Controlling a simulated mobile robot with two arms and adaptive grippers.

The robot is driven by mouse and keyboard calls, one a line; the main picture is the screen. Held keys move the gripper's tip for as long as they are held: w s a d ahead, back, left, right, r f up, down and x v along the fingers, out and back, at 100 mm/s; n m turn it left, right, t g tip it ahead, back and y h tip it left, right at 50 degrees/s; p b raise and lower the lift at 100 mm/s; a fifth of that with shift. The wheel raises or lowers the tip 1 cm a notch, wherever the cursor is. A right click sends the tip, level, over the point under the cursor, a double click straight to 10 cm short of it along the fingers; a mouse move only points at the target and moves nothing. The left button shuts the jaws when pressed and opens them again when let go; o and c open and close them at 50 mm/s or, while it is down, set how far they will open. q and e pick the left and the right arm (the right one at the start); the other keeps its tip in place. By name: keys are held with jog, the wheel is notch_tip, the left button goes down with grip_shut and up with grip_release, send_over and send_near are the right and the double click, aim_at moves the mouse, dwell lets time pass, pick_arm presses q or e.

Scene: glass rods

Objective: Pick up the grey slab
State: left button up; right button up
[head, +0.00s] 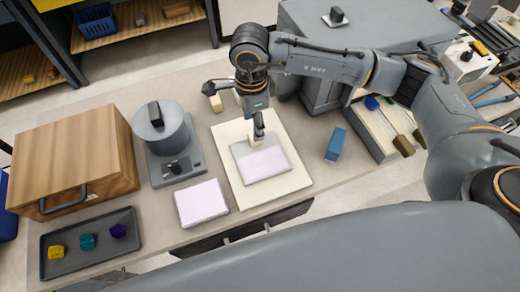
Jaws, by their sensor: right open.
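The grey slab (242,149) lies flat on a cream board (227,134) in the middle of the table. A pale lilac sheet or face (264,164) covers most of its top. My right gripper (258,136) points down at the far edge of the slab, with its jaws open. Its fingertips are small here, and I cannot tell whether they touch the slab. My left gripper is out of the picture.
A lilac-topped block (201,203) lies left of the board. A grey pot on a burner (165,130) and a wooden box (75,160) stand further left. A dark tray (68,262) holds coloured pieces. A blue block (335,145) stands right of the board.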

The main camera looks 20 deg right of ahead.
aim_at(252, 136)
notch_tip(252, 136, down, 3)
jog(key=shift+w+a+f+p, duration=0.1)
jog(key=shift+w+p, duration=0.05)
jog(key=shift+p, duration=0.5)
notch_tip(252, 136, down, 4)
jog(key=shift+r+p, duration=0.25)
jog(key=shift+p, duration=0.45)
jog(key=shift+f, duration=0.25)
jog(key=shift+w, duration=0.1)
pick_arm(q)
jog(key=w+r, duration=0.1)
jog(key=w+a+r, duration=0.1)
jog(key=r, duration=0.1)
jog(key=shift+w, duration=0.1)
pick_arm(e)
grip_shut()
